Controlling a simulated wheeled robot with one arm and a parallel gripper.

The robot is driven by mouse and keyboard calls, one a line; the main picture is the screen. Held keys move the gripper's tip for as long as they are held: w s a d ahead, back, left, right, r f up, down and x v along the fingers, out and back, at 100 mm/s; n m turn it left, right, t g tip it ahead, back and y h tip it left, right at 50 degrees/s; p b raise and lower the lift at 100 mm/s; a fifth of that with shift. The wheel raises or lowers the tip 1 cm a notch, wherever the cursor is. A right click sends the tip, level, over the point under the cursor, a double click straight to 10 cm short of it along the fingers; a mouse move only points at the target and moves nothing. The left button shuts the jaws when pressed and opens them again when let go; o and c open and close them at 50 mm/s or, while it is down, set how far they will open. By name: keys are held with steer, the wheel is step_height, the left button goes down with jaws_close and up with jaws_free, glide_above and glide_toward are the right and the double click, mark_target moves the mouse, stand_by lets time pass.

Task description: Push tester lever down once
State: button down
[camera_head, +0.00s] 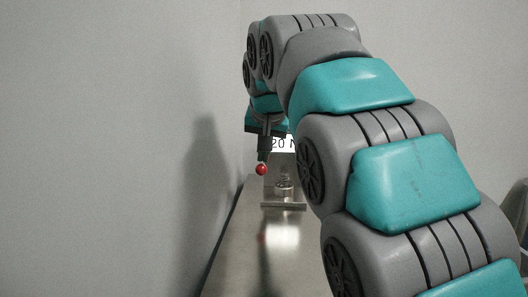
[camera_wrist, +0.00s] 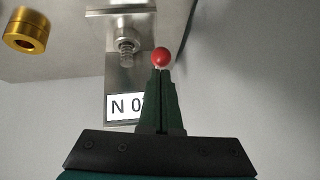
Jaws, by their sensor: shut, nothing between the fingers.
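The tester lever shows as a small red ball knob (camera_head: 261,169); its rod is not clear to me. My gripper (camera_head: 263,157) points down with its fingers shut and empty, its tips just above the knob in the head view. In the wrist view the shut gripper (camera_wrist: 161,74) has its tips right at the red knob (camera_wrist: 160,57). I cannot tell whether they touch. The tester has a metal plate with a white label (camera_wrist: 124,107), a threaded screw (camera_wrist: 126,52) and a foot plate (camera_head: 284,206). My arm hides part of the tester in the head view.
The tester stands on a shiny metal table (camera_head: 258,262) along a grey wall (camera_head: 110,130) at the left. A gold ring-shaped part (camera_wrist: 26,32) lies at the upper left of the wrist view. The table in front of the tester is clear.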

mark_target(264, 169)
steer(key=shift+f+b, duration=0.75)
steer(key=shift+f, duration=1.05)
steer(key=w+r+p+v, duration=0.2)
steer(key=p+v, duration=0.1)
steer(key=v, duration=1)
steer(key=shift+d, duration=0.2)
steer(key=shift+w, duration=0.1)
